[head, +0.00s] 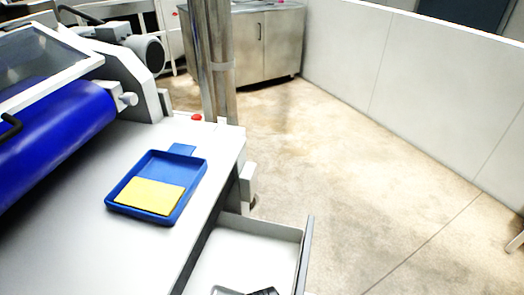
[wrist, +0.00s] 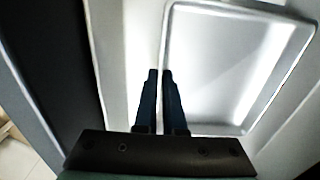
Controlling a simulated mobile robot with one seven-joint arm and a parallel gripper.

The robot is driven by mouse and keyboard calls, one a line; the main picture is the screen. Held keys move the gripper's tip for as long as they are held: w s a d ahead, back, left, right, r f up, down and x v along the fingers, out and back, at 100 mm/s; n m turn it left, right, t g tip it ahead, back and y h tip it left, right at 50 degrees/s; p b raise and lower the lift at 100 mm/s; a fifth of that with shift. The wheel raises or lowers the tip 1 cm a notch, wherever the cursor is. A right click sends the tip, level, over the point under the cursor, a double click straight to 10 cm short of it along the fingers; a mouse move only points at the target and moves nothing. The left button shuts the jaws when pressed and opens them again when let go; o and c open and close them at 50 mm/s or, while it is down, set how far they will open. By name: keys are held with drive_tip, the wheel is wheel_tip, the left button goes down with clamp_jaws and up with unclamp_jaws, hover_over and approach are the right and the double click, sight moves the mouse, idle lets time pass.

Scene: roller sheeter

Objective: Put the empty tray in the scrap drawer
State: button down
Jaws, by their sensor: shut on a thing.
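The scrap drawer (head: 250,258) stands open below the table's right edge. The empty tray, a shallow pale grey one with a rounded rim, shows its bare inside in the wrist view (wrist: 225,60). In the head view only a corner of this tray (head: 226,291) shows, low inside the drawer. My gripper (wrist: 160,76) is shut on the tray's near-left rim, one finger on each side. In the head view only a dark piece of my gripper (head: 263,292) shows at the bottom edge. I cannot tell whether the tray rests on the drawer floor.
A blue tray (head: 196,174) with a yellow sheet (head: 150,195) lies on the steel table (head: 85,235). A blue roller (head: 60,125) is at the left, and a steel post (head: 215,65) rises behind the table. Open floor (head: 340,180) lies right of the drawer.

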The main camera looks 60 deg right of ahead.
drive_tip(key=c, duration=1)
unclamp_jaws()
drive_tip(key=shift+f, duration=0.1)
wheel_tip(320, 180, up, 12)
drive_tip(key=p, duration=0.2)
drive_tip(key=shift+r+p, duration=0.2)
drive_tip(key=shift+p, duration=0.15)
